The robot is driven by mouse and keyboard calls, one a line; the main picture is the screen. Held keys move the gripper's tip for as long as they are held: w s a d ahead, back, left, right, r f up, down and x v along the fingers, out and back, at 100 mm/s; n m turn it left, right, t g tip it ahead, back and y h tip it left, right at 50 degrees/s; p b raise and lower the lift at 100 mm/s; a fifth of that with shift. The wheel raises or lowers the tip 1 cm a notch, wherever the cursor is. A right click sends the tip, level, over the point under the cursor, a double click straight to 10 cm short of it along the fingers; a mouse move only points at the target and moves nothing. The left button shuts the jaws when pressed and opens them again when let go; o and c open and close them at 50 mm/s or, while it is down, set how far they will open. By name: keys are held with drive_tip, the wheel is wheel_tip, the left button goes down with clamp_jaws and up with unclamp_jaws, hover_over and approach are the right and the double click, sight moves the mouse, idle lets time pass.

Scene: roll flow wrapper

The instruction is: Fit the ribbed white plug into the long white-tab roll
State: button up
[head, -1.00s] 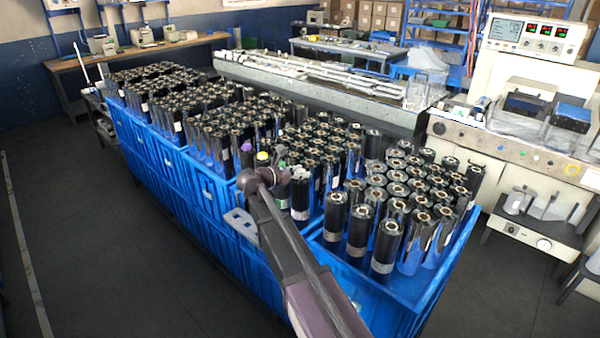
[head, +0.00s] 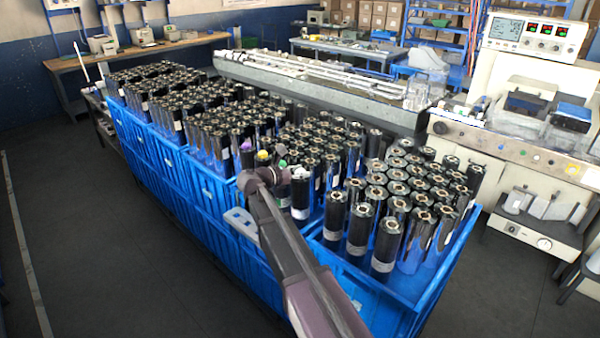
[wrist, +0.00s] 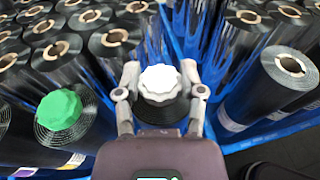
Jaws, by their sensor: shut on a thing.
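The ribbed white plug (wrist: 160,82) is between the two fingers of my gripper (wrist: 160,80), which is shut on it. Right under the plug is the dark round top of a black roll (wrist: 165,108); whether the plug is seated in its core or just above it, I cannot tell. In the head view my gripper (head: 296,172) is at the top of a black roll with a white tab low on its side (head: 301,198), partly behind my arm.
A green plug (wrist: 60,109) sits on a neighbouring roll at left in the wrist view. Yellow (head: 262,157) and purple (head: 246,145) plugs show in the head view. Many black rolls stand close in blue crates (head: 205,190). Another open-cored roll (wrist: 285,70) stands at right.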

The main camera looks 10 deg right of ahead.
drive_tip(key=shift+f+b, duration=0.3)
drive_tip(key=shift+f, duration=0.05)
drive_tip(key=o, duration=0.5)
drive_tip(key=shift+a, duration=0.1)
drive_tip(key=shift+p+v, duration=1.1)
drive_tip(key=shift+v, duration=4.3)
